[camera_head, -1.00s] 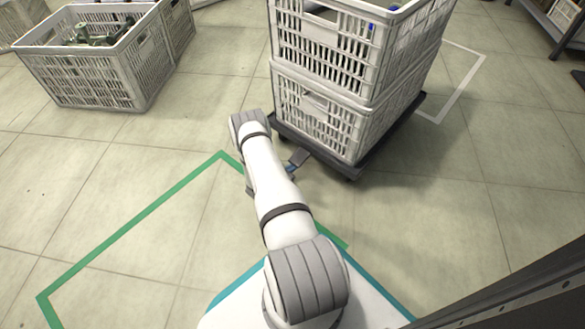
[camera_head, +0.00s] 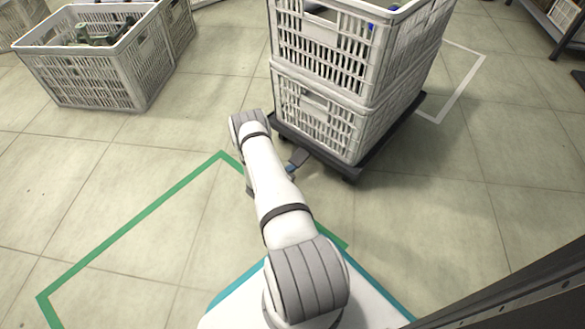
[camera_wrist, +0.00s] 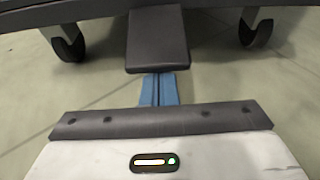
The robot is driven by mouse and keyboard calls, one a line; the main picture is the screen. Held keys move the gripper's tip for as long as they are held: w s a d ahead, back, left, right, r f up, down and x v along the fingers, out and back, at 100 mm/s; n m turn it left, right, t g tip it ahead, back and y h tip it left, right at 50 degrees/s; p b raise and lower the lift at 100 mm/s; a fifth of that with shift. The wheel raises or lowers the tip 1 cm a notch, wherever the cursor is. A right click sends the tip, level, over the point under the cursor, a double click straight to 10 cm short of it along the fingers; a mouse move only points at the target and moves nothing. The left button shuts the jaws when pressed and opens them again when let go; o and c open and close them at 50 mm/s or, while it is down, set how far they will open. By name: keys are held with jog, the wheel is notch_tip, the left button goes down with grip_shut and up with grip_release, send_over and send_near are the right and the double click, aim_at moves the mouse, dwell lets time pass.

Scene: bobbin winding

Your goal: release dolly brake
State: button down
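The dolly (camera_head: 378,157) is a low dark platform on casters, under two stacked grey crates. Its brake pedal (camera_head: 299,158) is a dark flat pad sticking out from the near left edge. In the wrist view the pedal (camera_wrist: 158,40) is straight ahead at top centre. My gripper (camera_wrist: 158,88) has two blue fingers side by side, shut with only a thin line between them. Their far ends are hidden by the pedal's near edge, so the tips seem to be under it. Whether they touch it I cannot tell. My arm hides most of the gripper in the head view.
Two dolly casters (camera_wrist: 68,42) (camera_wrist: 256,28) flank the pedal. The stacked crates (camera_head: 325,60) rise above the dolly. Another crate (camera_head: 100,75) with parts stands at the upper left. Green floor tape (camera_head: 130,228) and white tape (camera_head: 462,85) mark the tiles.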

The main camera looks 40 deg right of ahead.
aim_at(297, 159)
jog(key=shift+w+d+r, duration=0.15)
jog(key=shift+d+r, duration=0.2)
jog(key=shift+r, duration=0.15)
jog(key=shift+r+p, duration=0.85)
jog(key=shift+r, duration=0.35)
jog(key=shift+a+f, duration=0.3)
jog(key=shift+a, duration=0.15)
jog(key=shift+s+a+f, duration=0.2)
jog(key=shift+s+a, duration=0.1)
jog(key=shift+a, duration=1.65)
jog(key=shift+s+a+f, duration=0.2)
jog(key=shift+s+a, duration=0.1)
jog(key=shift+a, duration=1.6)
jog(key=shift+s+a+f, duration=0.2)
jog(key=shift+s+a, duration=0.1)
jog(key=shift+a, duration=1.65)
